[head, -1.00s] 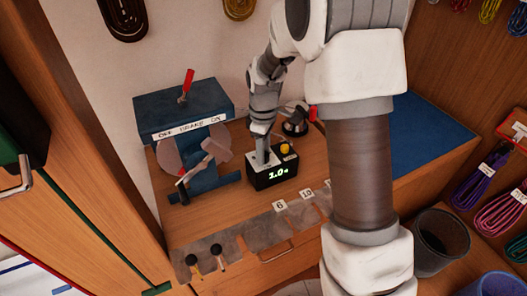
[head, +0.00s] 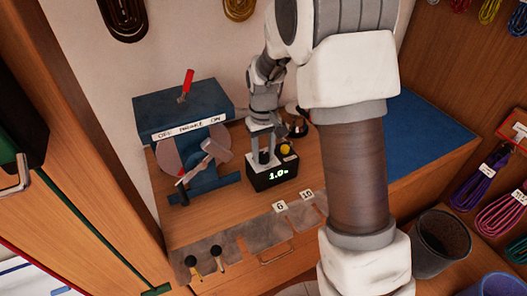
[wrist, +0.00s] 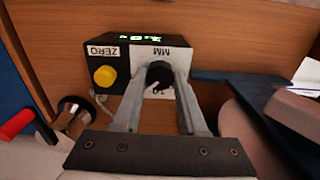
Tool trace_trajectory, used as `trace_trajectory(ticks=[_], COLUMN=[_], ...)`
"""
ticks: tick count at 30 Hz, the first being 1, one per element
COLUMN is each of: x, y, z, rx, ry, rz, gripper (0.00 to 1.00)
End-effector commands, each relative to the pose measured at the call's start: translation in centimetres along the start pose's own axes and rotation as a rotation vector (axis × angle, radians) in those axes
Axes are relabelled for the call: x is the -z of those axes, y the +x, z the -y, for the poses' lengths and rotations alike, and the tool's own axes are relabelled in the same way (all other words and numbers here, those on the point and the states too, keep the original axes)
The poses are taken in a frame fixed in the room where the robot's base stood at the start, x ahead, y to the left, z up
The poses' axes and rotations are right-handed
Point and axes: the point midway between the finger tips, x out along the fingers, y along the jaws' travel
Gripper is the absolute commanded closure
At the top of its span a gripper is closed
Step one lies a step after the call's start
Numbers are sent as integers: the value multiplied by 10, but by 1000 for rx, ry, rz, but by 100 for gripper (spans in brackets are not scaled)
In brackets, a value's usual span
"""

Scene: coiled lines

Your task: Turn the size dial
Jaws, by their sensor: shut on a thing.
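The size dial (wrist: 157,76) is a small black knob with a white mark, on top of a black box (head: 272,179) with a green display that seems to read 1.0. The dial also shows in the head view (head: 264,156). My gripper (wrist: 158,73) comes down from above, its two grey fingers on either side of the dial and shut on it. It also shows in the head view (head: 263,154). The fingertips hide parts of the dial's sides and of the white label around it.
A yellow button (wrist: 105,76) labelled ZERO sits beside the dial. A blue brake machine (head: 183,108) with a red lever stands to the left. A blue mat (head: 425,140) lies to the right.

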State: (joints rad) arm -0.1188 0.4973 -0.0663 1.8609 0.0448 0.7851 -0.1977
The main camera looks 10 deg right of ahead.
Motion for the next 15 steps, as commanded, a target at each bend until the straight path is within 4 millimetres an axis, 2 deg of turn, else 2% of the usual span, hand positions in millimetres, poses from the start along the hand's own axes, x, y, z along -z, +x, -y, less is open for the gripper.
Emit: trace_trajectory(ticks=[15], x=[1], y=[-1], z=[0], rx=[0], ry=[70], rz=[-3], gripper=[100])
